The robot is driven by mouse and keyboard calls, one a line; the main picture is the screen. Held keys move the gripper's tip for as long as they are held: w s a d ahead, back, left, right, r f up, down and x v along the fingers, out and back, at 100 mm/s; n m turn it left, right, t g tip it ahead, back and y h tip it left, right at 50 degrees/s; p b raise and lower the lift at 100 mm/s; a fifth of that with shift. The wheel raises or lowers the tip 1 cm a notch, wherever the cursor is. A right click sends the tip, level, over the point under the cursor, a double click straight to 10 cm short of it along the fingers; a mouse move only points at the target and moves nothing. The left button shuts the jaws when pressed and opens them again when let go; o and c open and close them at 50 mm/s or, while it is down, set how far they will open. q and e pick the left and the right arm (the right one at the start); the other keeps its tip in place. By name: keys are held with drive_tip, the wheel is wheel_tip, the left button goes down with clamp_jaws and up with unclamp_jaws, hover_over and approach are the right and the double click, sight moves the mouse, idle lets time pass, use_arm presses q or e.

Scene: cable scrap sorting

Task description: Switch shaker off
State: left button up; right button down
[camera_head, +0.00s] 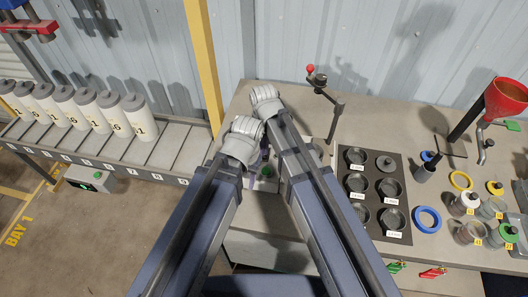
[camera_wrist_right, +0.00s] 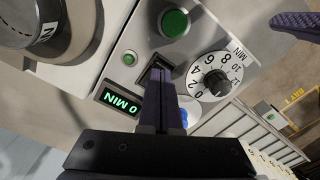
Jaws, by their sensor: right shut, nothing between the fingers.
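The shaker's light control panel (camera_head: 268,184) shows between my two arms in the head view, mostly hidden by them. In the right wrist view the panel (camera_wrist_right: 205,38) carries a round green button (camera_wrist_right: 174,23), a small green lamp (camera_wrist_right: 129,58), a dial (camera_wrist_right: 215,82) and a display (camera_wrist_right: 120,102) reading 0 MIN. My right gripper (camera_wrist_right: 161,75) is shut and empty, its fingertips at a dark switch recess (camera_wrist_right: 152,67). Whether they touch the switch I cannot tell. A purple finger (camera_wrist_right: 296,24), apparently my left gripper's, shows at the upper right; its opening is not shown.
A dark tray (camera_head: 372,192) of round tins lies to the right of the shaker. Jars, rings and a red funnel (camera_head: 507,97) stand farther right. A roller conveyor (camera_head: 180,153) with several white bottles is at the left. A post with a red knob (camera_head: 310,69) rises behind.

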drive_tip(key=shift+f+b, duration=0.4)
drive_tip(key=shift+f, duration=0.05)
drive_tip(key=shift+r, duration=0.15)
wheel_tip(320, 180, up, 7)
drive_tip(key=p, duration=0.7)
drive_tip(key=shift+s+f, duration=0.15)
drive_tip(key=shift+f, duration=0.05)
drive_tip(key=s+d+f+b, duration=0.2)
drive_tip(key=s+d, duration=0.1)
drive_tip(key=s, duration=0.3)
drive_tip(key=s+d+f+h+b, duration=0.1)
drive_tip(key=s+d+f+b, duration=0.1)
drive_tip(key=s, duration=0.3)
drive_tip(key=shift+s+d+f, duration=0.15)
drive_tip(key=shift+s+d, duration=0.2)
drive_tip(key=shift+d, duration=0.2)
